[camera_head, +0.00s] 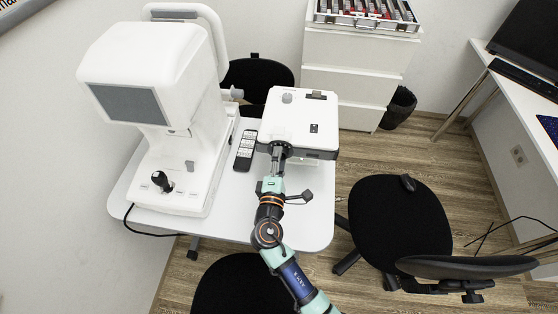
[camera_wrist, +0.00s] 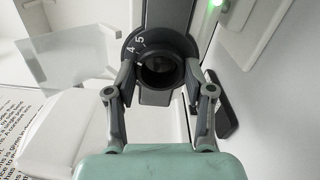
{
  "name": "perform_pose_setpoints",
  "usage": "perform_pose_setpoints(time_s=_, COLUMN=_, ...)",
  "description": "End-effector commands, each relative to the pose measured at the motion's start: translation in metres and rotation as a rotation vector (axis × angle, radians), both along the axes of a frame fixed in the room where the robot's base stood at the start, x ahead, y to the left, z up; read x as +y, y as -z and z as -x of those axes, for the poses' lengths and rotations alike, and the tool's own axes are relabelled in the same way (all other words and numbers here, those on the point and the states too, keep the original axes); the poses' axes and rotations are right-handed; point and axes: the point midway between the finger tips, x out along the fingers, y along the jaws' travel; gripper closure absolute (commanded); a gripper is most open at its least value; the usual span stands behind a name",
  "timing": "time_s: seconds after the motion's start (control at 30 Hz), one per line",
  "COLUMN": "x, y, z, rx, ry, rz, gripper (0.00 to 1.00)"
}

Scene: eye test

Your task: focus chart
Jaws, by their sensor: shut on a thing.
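The white chart projector (camera_head: 300,118) sits on the right part of the white table. Its black lens ring (camera_wrist: 135,48), with the numbers 4 and 5 on its rim, faces my wrist camera. My gripper (camera_head: 277,150) is at the projector's front. In the wrist view my gripper (camera_wrist: 160,78) has one finger on each side of the lens barrel and is shut on the ring. A printed text chart (camera_wrist: 20,130) shows at the left edge of the wrist view, partly cut off.
A large white eye-test machine (camera_head: 150,75) stands on the table's left, with a dark remote (camera_head: 245,150) between it and the projector. The white table (camera_head: 300,228) has bare room at front right. A black chair (camera_head: 395,225) stands right, and a lens case (camera_head: 366,15) sits on white drawers (camera_head: 345,85).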

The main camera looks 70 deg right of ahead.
Motion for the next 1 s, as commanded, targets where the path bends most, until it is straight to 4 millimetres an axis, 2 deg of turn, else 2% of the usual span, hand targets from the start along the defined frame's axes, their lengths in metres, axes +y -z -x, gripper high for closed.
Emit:
perform_pose_setpoints(time_s=0.03, x=0.0, y=0.0, z=0.0, rx=0.0, ry=0.0, rz=0.0, gripper=0.82)
perform_pose_setpoints(time_s=0.07, x=0.0, y=0.0, z=0.0, rx=0.0, ry=0.0, rz=0.0, gripper=0.42)
perform_pose_setpoints(time_s=0.2, x=0.0, y=0.0, z=0.0, rx=0.001, ry=0.0, rz=0.0, gripper=0.22)
perform_pose_setpoints(time_s=0.57, x=0.006, y=0.0, z=0.001, rx=0.002, ry=-0.001, rz=0.0, gripper=0.22)
perform_pose_setpoints(time_s=0.67, x=0.021, y=0.001, z=0.004, rx=0.002, ry=-0.004, rz=0.0, gripper=0.22)
perform_pose_setpoints(time_s=0.9, x=0.08, y=0.0, z=0.018, rx=0.003, ry=-0.006, rz=0.0, gripper=0.22)
perform_pose_setpoints(time_s=1.0, x=0.099, y=0.0, z=0.023, rx=0.002, ry=-0.005, rz=0.001, gripper=0.22)
